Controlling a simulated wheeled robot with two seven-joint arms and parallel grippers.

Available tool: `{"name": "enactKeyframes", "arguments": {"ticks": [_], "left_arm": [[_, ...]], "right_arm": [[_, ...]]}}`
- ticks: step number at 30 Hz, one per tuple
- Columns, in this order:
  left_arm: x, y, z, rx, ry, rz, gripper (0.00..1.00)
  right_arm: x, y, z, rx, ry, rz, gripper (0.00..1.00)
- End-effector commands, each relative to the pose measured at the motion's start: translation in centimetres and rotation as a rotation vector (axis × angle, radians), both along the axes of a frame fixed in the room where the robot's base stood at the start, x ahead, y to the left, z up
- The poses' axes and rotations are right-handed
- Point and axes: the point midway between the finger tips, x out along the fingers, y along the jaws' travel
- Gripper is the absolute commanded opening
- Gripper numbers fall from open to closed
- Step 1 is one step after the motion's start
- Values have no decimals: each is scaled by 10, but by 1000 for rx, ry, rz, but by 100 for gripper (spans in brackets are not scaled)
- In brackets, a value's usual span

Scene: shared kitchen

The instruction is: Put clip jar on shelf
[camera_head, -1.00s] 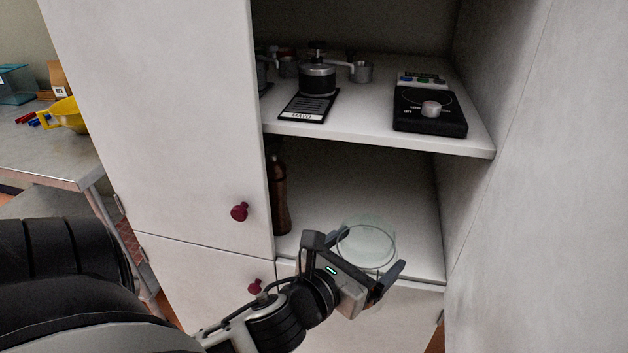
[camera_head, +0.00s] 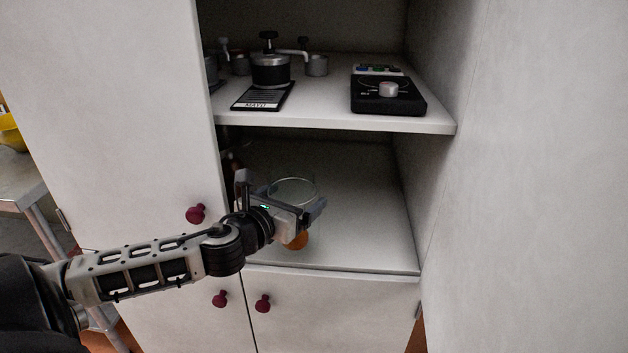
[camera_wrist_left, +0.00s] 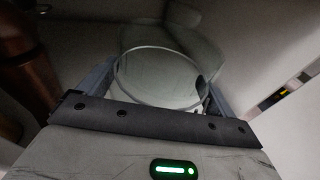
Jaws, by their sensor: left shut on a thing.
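The clear glass clip jar (camera_head: 293,187) is held in my left gripper (camera_head: 283,205), over the lower shelf (camera_head: 365,220) of the open cabinet. An orange patch (camera_head: 299,241) shows low on the jar below the gripper. My left gripper is shut on the jar, with one finger on each side. In the left wrist view the jar's round rim (camera_wrist_left: 158,78) sits between the two fingers. The jar's base is hidden, so I cannot tell whether it touches the shelf. My right gripper is not in view.
A brown bottle (camera_head: 233,165) stands at the left of the lower shelf, partly hidden. The upper shelf (camera_head: 330,112) holds a black grinder-like pot (camera_head: 270,70), a labelled card and a black scale (camera_head: 388,95). The lower shelf's right side is clear.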

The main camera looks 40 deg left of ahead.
Motion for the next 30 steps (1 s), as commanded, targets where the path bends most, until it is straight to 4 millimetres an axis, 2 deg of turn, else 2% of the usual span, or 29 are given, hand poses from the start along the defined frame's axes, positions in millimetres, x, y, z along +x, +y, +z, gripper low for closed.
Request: {"name": "enactKeyframes", "arguments": {"ticks": [4,18,21,26,30], "left_arm": [[29,4,6,0,-12,1,44],[125,19,4,-3,-8,2,44],[137,21,4,-2,-7,0,44],[143,21,0,-2,-5,-3,44],[143,21,-16,-3,-2,-2,44]], "right_arm": [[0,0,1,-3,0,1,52],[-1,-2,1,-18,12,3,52],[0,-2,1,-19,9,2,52],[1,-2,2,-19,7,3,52],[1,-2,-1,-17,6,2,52]]}}
